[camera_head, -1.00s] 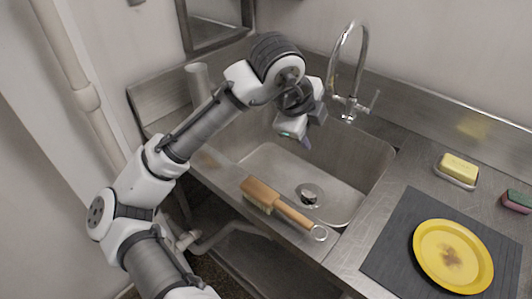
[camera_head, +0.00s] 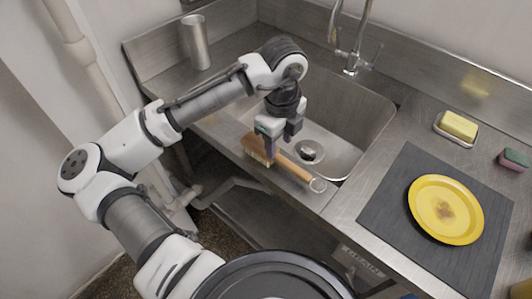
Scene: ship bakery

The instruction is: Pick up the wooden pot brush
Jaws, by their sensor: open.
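The wooden pot brush (camera_head: 292,168) lies on the front rim of the steel sink, with pale bristles at its left end and a metal ring at its right end. My gripper (camera_head: 279,150) is open and points down over the brush, close to where the head meets the handle. Its fingers hide part of the brush there. I cannot tell whether they touch it.
The sink basin (camera_head: 345,150) with its drain lies just behind the brush, under a tall faucet (camera_head: 352,55). A metal cup (camera_head: 196,42) stands at the back left.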

